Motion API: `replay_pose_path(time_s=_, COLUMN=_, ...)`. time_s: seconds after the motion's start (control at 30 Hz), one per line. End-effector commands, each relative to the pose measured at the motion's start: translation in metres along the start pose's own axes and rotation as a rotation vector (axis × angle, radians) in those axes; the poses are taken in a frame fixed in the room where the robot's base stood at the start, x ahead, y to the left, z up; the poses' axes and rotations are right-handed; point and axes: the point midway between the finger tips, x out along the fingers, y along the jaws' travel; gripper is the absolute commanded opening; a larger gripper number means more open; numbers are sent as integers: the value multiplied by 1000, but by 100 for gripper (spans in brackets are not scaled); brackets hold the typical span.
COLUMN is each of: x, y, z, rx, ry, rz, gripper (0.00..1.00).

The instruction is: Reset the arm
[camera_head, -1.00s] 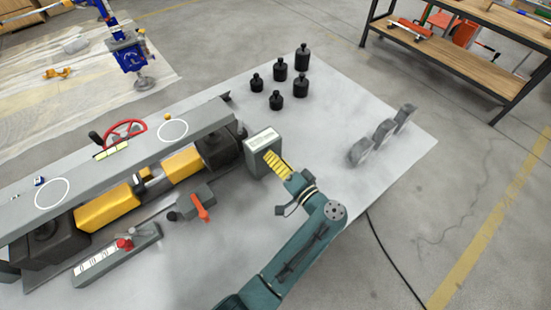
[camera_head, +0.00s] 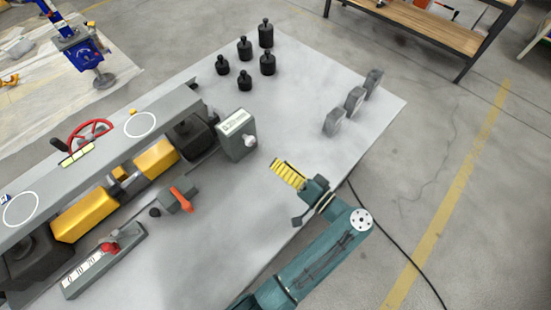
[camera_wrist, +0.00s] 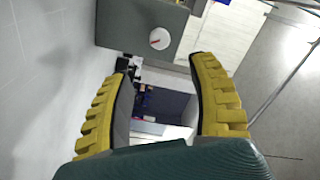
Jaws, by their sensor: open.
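My gripper (camera_head: 276,166) has yellow ridged fingers and hangs over the right part of the light grey table (camera_head: 300,110). In the wrist view my gripper (camera_wrist: 165,65) shows two fingers spread apart with nothing between them. The grey box with a white knob (camera_head: 237,137) stands to the left of the fingers, apart from them. This box also shows in the wrist view (camera_wrist: 125,25), ahead of the fingers. My arm reaches up from the bottom of the head view.
Several black weights (camera_head: 266,62) stand at the table's back. Three grey upright pieces (camera_head: 354,99) stand near its right edge. A grey beam with yellow parts (camera_head: 85,215), a red handwheel (camera_head: 88,133) and an orange-handled piece (camera_head: 182,196) lie to the left. Table space around the gripper is clear.

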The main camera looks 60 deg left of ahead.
Motion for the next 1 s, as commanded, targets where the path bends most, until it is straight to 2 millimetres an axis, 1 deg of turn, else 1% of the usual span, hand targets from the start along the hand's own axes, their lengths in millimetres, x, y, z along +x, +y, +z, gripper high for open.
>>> replay_pose_path(time_s=0.5, x=1, y=0, z=0, rx=0, ry=0, rz=0, gripper=59)
replay_pose_path(time_s=0.57, x=-10, y=2, z=-4, rx=-1, ry=20, rz=12, gripper=59)
replay_pose_path(time_s=0.6, x=-17, y=-3, z=-12, rx=-32, ry=30, rz=25, gripper=59)
replay_pose_path(time_s=0.67, x=-28, y=-7, z=-21, rx=-92, ry=27, rz=85, gripper=59)
replay_pose_path(time_s=0.77, x=-58, y=-9, z=-49, rx=-220, ry=47, rz=289, gripper=59)
replay_pose_path(time_s=0.87, x=-104, y=-19, z=-89, rx=-357, ry=124, rz=559, gripper=59)
replay_pose_path(time_s=0.9, x=-127, y=-30, z=-107, rx=-415, ry=174, rz=678, gripper=59)
replay_pose_path(time_s=0.97, x=-163, y=-54, z=-132, rx=-501, ry=266, rz=847, gripper=59)
replay_pose_path(time_s=1.0, x=-187, y=-73, z=-146, rx=-557, ry=332, rz=950, gripper=59)
